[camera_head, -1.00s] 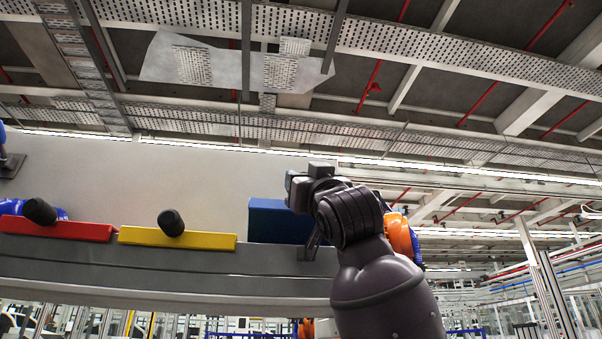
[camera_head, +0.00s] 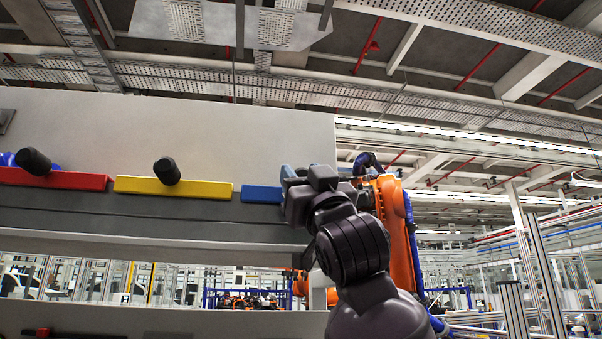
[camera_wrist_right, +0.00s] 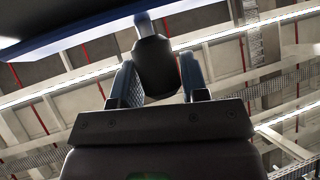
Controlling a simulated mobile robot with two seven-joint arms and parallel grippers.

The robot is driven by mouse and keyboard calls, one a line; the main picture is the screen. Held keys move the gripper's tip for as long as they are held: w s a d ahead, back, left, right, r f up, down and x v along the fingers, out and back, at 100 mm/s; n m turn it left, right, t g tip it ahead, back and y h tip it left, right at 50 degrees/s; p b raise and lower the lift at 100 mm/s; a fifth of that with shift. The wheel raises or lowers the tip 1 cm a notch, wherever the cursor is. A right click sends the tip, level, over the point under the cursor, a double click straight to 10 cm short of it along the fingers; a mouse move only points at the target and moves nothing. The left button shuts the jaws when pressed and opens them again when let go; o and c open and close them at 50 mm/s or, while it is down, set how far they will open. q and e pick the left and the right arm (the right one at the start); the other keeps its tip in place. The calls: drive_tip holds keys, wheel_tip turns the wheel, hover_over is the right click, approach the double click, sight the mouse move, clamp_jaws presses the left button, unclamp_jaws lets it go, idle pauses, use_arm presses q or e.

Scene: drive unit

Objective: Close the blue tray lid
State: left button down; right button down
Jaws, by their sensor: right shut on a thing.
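The blue lid (camera_head: 262,193) shows in the head view as a narrow strip at the right end of the shelf, level with the red and yellow lids. My right gripper (camera_head: 296,178) is at its right end and hides that part and the knob there. In the wrist view the right gripper (camera_wrist_right: 158,80) is shut on the dark knob (camera_wrist_right: 153,65), with a finger on either side. The blue lid's edge (camera_wrist_right: 85,38) runs across the top left. The tray beneath the lid cannot be made out. My left gripper is not in view.
A yellow lid (camera_head: 205,188) and a red lid (camera_head: 75,181), each with a black knob, lie along the grey shelf (camera_head: 170,222) to the left. A pale panel (camera_head: 200,125) rises behind. An orange robot arm (camera_head: 392,225) stands close behind my right arm.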

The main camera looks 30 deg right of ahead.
drive_tip(key=shift+w+a+f, duration=0.25)
drive_tip(key=shift+w+f, duration=0.1)
drive_tip(key=shift+f, duration=0.25)
drive_tip(key=c, duration=1)
unclamp_jaws()
drive_tip(key=shift+s, duration=0.1)
drive_tip(key=shift+o, duration=1.3)
drive_tip(key=shift+d, duration=0.2)
drive_tip(key=shift+r, duration=0.2)
drive_tip(key=v, duration=1)
drive_tip(key=shift+s+f, duration=0.3)
